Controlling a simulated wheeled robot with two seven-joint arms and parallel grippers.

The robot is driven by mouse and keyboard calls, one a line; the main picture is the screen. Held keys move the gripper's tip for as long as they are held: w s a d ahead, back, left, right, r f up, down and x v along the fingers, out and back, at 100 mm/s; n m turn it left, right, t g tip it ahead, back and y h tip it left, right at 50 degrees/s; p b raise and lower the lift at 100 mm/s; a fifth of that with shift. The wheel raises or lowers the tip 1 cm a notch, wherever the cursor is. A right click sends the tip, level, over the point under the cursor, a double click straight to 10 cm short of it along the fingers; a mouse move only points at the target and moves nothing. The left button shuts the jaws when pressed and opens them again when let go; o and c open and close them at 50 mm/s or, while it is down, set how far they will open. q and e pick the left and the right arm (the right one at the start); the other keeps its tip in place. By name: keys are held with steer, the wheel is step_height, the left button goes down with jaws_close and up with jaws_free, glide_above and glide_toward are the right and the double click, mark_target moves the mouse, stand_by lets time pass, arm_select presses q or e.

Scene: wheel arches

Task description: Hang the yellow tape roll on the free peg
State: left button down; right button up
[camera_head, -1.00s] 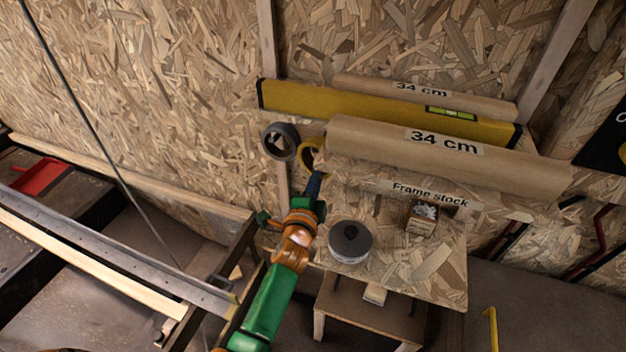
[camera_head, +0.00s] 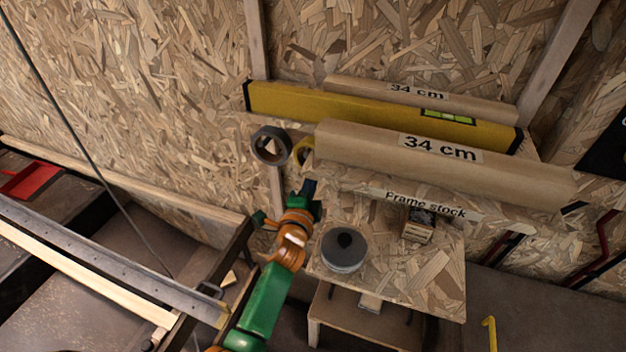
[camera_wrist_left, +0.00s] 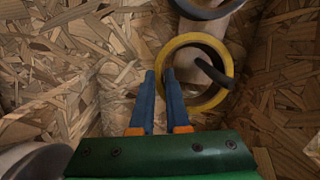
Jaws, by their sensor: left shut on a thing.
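The yellow tape roll (camera_head: 308,156) is by the wall post, just right of a hanging grey roll (camera_head: 271,146); the long brown tube partly hides it in the head view. In the left wrist view the yellow roll (camera_wrist_left: 188,40) shows as an open ring. My left gripper (camera_wrist_left: 160,75) is shut on its left rim, one blue finger inside the ring and one outside. A dark peg (camera_wrist_left: 216,71) shows in the ring's opening, its end crossing in front of the right rim; it appears to pass through. My left gripper (camera_head: 309,187) also shows in the head view.
The brown tube (camera_head: 370,145) lies on a shelf close to the right of the yellow roll, with a yellow level (camera_head: 340,103) behind. Below, a grey round container (camera_head: 344,262) and a small wooden box (camera_head: 418,230) stand on a chipboard top (camera_head: 430,275).

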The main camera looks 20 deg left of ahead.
arm_select(q)
steer(key=c, duration=0.8)
jaws_free()
steer(key=shift+d, duration=0.1)
steer(key=shift+c, duration=0.2)
